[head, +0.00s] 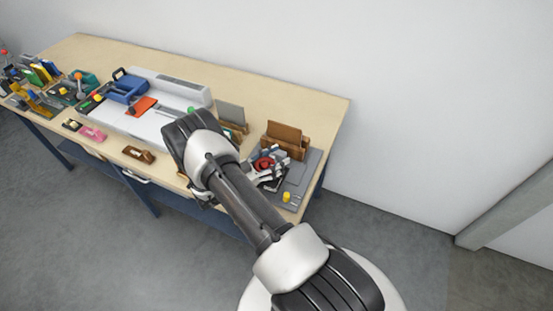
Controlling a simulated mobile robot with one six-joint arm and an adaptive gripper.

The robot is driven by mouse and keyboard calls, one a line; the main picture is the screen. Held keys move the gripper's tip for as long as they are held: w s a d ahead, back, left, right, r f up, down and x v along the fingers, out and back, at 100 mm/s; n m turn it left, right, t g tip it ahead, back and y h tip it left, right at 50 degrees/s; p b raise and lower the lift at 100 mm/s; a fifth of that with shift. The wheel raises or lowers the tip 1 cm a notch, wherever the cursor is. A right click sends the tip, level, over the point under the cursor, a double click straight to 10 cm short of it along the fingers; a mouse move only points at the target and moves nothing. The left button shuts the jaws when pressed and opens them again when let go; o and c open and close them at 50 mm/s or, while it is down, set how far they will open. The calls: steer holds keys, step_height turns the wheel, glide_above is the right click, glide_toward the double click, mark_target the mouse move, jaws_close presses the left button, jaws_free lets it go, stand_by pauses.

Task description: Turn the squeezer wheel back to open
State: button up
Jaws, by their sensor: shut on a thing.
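A small red wheel (264,163) sits near the right end of the workbench, on a dark squeezer device that is mostly covered. My gripper (266,173) is at the wheel, with its fingers closed on it as far as this small view shows. My forearm hides part of the area to the left of the wheel. How far the wheel is turned cannot be made out.
A brown wooden holder (287,135) stands just behind the wheel. A yellow knob (287,197) stands on a grey plate (300,180) to the right. A white machine (140,121), a blue tool (127,88) and several small items fill the bench's left side. The bench's back right is clear.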

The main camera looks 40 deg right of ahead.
mark_target(267, 157)
steer(key=n+t, duration=0.1)
steer(key=t, duration=0.1)
steer(key=w+n+t+p, duration=0.1)
steer(key=n+t, duration=0.1)
steer(key=t, duration=0.1)
steer(key=n+t, duration=0.2)
steer(key=t, duration=0.1)
steer(key=w+n+t+y, duration=0.1)
steer(key=n+t, duration=0.1)
steer(key=shift+w+a+f+t, duration=0.1)
steer(key=shift+w+a+t, duration=0.05)
steer(key=shift+t, duration=0.25)
steer(key=n+t+y, duration=0.2)
steer(key=t, duration=0.1)
steer(key=w+n+t+y, duration=0.1)
steer(key=n+t, duration=0.1)
steer(key=shift+a+y, duration=0.3)
steer(key=shift+a, duration=0.1)
steer(key=shift+w+a+n+t+y, duration=0.2)
steer(key=shift+n+t+y, duration=0.45)
steer(key=shift+y, duration=0.15)
steer(key=shift+w+a+n+t+y, duration=0.2)
steer(key=shift+n+t+y, duration=0.45)
steer(key=shift+y, duration=0.15)
steer(key=o, duration=1.2)
steer(key=shift+w, duration=0.1)
steer(key=shift+h, duration=0.3)
